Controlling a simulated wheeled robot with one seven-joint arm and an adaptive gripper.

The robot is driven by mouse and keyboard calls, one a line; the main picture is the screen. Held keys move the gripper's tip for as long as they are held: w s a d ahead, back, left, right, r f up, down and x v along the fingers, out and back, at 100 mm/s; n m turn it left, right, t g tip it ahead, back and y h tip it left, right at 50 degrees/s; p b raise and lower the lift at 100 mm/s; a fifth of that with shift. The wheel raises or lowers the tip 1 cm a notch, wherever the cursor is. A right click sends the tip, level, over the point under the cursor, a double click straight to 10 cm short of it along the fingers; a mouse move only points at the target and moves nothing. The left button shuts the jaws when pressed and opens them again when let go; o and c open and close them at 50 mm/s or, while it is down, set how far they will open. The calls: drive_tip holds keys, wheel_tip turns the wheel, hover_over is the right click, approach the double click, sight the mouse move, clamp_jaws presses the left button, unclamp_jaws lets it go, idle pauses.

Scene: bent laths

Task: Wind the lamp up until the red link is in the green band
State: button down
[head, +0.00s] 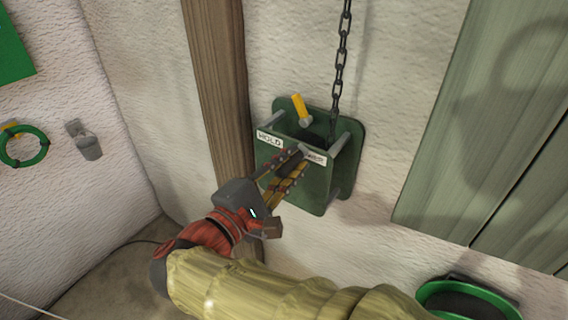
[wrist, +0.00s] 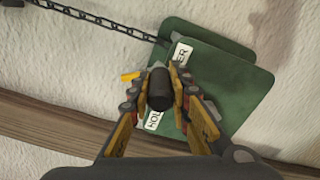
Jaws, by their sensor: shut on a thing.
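A green winch box (head: 292,182) is fixed to the white wall. A dark chain (head: 341,62) runs from it straight up out of view. The winch's dark cylindrical crank grip (wrist: 160,88) lies between the two fingers of my gripper (head: 287,166), which is shut on it. A yellow lever (head: 301,107) stands at the box's top, on the side of the "HOLD" label (head: 269,139). A second label (head: 314,157) is partly covered; its end reads "ER" in the wrist view (wrist: 181,55). The lamp, red link and green band are not in view.
A wooden post (head: 217,80) stands just left of the winch. Grey-green boards (head: 490,130) cover the wall at right. A green-rimmed container (head: 432,290) is at lower right. A green ring (head: 42,146) and a grey holder (head: 88,148) hang on the left wall.

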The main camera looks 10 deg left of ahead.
drive_tip(key=shift+d+f, duration=0.1)
drive_tip(key=shift+d, duration=0.05)
drive_tip(key=c, duration=1.6)
unclamp_jaws()
drive_tip(key=shift+c, duration=0.2)
drive_tip(key=shift+s, duration=0.15)
drive_tip(key=v, duration=1.2)
